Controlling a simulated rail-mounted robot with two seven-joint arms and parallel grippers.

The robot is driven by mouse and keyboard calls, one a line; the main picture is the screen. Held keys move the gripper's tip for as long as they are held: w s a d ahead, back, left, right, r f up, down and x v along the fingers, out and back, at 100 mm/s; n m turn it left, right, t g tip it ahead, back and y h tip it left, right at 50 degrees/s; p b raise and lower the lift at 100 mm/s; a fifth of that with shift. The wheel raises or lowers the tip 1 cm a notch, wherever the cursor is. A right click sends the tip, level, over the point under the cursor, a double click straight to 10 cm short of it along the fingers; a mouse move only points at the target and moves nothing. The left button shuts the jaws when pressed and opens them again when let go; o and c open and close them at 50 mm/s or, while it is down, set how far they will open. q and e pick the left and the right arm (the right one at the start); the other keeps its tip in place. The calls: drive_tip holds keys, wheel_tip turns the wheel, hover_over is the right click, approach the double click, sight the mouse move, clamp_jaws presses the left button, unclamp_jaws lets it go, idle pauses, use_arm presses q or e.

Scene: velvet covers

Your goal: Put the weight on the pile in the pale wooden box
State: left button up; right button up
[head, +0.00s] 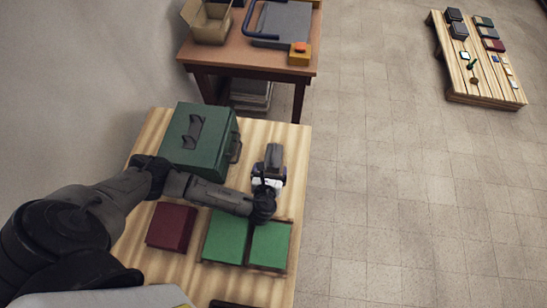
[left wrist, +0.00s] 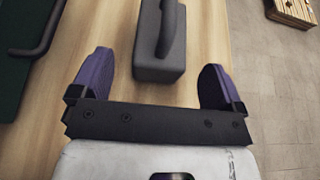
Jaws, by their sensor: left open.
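The weight (left wrist: 160,62) is a dark grey block with a raised handle. It stands on the pale wooden table in front of my left gripper. It also shows in the head view (head: 274,156), just beyond the gripper. My left gripper (head: 268,180) is open and empty; in the left wrist view its two purple fingers (left wrist: 155,80) are apart, with the near end of the weight between them. How deep the pile is cannot be seen. My right gripper is not in view.
A green toolbox (head: 196,135) stands left of the weight. A dark red cover (head: 172,227) lies left of the green ones. Behind is a brown table (head: 250,62) with a cardboard box (head: 207,22).

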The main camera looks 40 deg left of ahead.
sight(272, 164)
use_arm(q)
drive_tip(key=shift+b+x, duration=0.3)
drive_tip(key=shift+x, duration=2.35)
drive_tip(key=shift+w+r, duration=0.1)
drive_tip(key=shift+r, duration=0.05)
clamp_jaws()
drive_tip(key=shift+r, duration=0.15)
